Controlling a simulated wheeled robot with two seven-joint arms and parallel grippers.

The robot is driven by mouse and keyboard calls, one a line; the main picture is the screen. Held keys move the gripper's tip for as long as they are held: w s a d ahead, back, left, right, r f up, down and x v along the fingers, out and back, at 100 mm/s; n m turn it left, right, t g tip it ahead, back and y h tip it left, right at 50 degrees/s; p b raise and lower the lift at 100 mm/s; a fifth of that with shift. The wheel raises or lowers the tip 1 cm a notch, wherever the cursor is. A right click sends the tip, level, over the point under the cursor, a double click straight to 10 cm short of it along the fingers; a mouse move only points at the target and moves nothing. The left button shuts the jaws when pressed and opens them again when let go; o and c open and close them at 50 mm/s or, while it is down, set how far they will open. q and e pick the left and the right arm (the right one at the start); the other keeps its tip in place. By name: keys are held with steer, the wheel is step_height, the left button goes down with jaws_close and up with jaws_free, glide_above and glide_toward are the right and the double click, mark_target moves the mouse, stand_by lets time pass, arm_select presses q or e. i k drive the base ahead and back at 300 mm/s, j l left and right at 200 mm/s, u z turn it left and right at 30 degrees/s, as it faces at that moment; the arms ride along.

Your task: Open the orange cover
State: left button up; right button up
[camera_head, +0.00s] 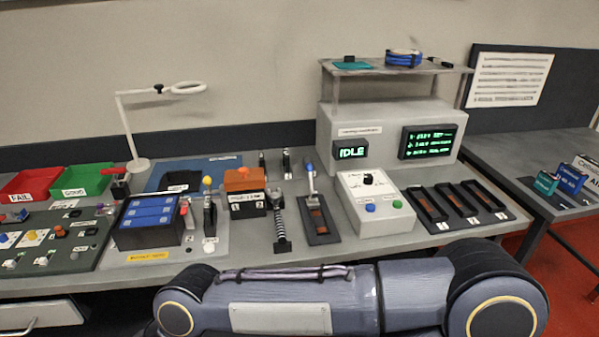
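The orange cover (244,178) sits on top of a small dark unit (247,207) with a white printed label, near the middle of the bench. It looks closed, lying level over the unit. A small orange knob or tab shows on top of it. Neither of my grippers shows in the head view. One of my arm's links crosses the bottom of the picture, in front of the bench, well apart from the cover. I cannot tell which arm it belongs to.
A blue-topped battery pack (150,211) stands left of the unit, beside upright clamps (210,212). A black spring-like post (281,228) and a lever press (315,212) stand to its right. A control box (374,203) and slotted tray (462,206) lie further right.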

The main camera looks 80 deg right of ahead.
mark_target(256, 178)
steer(key=z, duration=2.3)
steer(key=i+j+u, duration=0.4)
steer(key=i+j, duration=0.3)
steer(key=i, duration=0.1)
